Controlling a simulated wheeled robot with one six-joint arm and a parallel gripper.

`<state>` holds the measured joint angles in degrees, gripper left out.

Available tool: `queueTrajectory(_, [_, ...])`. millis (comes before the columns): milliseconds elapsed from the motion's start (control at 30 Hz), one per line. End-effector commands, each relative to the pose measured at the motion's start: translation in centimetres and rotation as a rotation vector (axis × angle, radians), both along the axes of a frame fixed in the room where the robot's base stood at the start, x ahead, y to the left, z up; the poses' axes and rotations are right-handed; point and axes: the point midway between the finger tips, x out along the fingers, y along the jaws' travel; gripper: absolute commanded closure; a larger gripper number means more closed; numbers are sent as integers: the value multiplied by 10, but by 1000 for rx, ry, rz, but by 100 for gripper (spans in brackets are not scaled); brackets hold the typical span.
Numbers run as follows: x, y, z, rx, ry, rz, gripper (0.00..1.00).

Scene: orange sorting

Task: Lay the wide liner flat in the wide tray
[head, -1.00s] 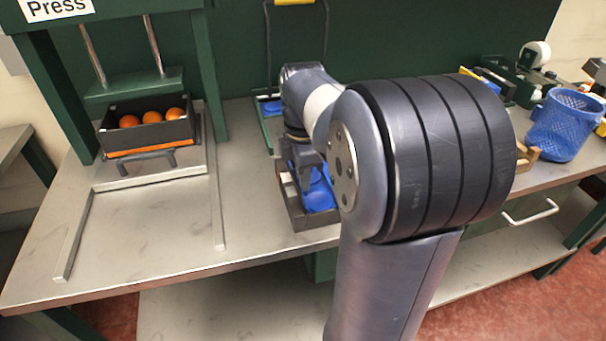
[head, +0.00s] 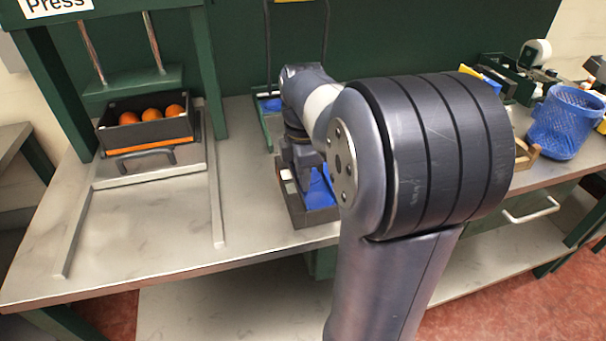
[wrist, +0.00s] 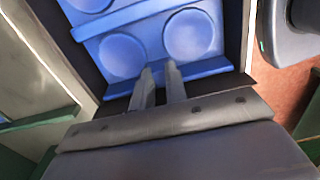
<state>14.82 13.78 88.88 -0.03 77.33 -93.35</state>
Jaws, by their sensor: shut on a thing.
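The wide liner is a blue sheet with round cups, and it shows close up in the wrist view (wrist: 160,62). In the head view only a part of the liner (head: 320,190) shows, inside the dark wide tray (head: 318,217). The tray's dark wall (wrist: 233,35) runs beside the liner in the wrist view. My gripper (wrist: 158,72) is shut on the liner's near edge. The liner lies within the tray walls; whether it rests fully on the floor I cannot tell. My arm hides much of the tray in the head view.
A black box with several oranges (head: 145,133) sits under the green press at left. A blue mesh basket (head: 563,122) stands at right. A green stand (head: 262,125) is just behind the tray. The bench between press and tray is clear.

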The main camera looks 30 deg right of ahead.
Motion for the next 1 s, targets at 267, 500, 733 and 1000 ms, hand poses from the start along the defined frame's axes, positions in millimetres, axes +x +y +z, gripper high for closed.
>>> queueTrajectory(267, [0, 0, -3, 0, 0, 0, 100])
queueTrajectory(500, [0, 0, -3, 0, 0, 0, 74])
queueTrajectory(733, [0, 0, -3, 0, 0, 0, 61])
queueTrajectory(1000, [0, 0, -3, 0, 0, 0, 46])
